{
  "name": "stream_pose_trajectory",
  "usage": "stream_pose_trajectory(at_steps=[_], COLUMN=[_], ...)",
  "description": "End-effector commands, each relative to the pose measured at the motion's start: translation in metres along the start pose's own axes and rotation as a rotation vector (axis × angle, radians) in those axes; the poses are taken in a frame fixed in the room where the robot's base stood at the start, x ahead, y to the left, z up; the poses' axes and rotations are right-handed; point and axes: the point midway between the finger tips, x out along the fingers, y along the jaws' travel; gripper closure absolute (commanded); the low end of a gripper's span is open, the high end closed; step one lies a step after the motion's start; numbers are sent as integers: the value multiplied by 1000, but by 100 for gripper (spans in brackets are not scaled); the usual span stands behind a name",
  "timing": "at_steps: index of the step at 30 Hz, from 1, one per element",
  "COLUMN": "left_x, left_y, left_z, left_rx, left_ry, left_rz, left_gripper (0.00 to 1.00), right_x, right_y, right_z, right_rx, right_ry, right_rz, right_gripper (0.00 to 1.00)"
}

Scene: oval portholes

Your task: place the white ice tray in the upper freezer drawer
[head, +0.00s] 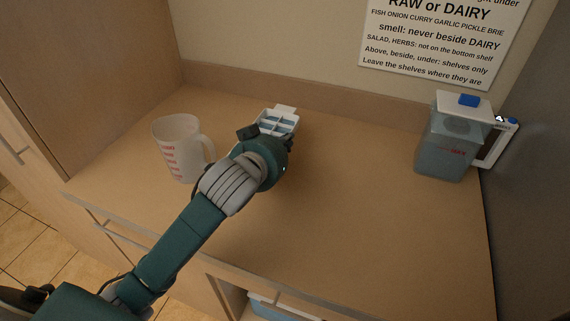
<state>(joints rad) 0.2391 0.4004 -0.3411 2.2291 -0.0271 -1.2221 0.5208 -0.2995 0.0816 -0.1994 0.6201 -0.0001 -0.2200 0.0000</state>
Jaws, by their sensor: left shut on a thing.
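The white ice tray (280,121) is at the back middle of the wooden counter, with grey-blue compartments facing up. My left gripper (262,134) reaches it from the front and is shut on it. The hand and wrist hide the tray's near part and most of the fingers. I cannot tell whether the tray rests on the counter or is lifted a little. My right gripper is not in view. The upper freezer drawer is not recognisable in this view.
A measuring jug (178,148) with red markings stands left of my arm. A lidded water pitcher (452,140) stands at the right, beside a dark grey surface (535,200). A printed sign (440,42) hangs on the back wall. The counter's middle and front right (380,220) are clear.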

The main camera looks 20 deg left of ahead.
Motion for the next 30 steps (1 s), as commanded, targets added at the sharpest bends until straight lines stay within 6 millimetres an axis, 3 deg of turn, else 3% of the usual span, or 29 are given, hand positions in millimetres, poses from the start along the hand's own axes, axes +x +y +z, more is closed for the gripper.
stream_pose_trajectory(at_steps=[3, 8, 15, 28, 30], left_x=[7, 12, 25, 28, 28], left_y=[-1, -1, -1, -1, -1], left_z=[18, 28, 60, 67, 68], left_rx=[2, 2, 2, 1, 1], left_ry=[2, 4, 3, 5, 2], left_rz=[-1, -1, -1, 0, 0], left_gripper=[100, 100, 100, 100, 80], right_x=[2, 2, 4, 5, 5], right_y=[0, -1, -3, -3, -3], right_z=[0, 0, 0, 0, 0], right_rx=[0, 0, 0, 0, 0], right_ry=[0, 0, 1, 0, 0], right_rz=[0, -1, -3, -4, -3], right_gripper=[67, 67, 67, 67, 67])
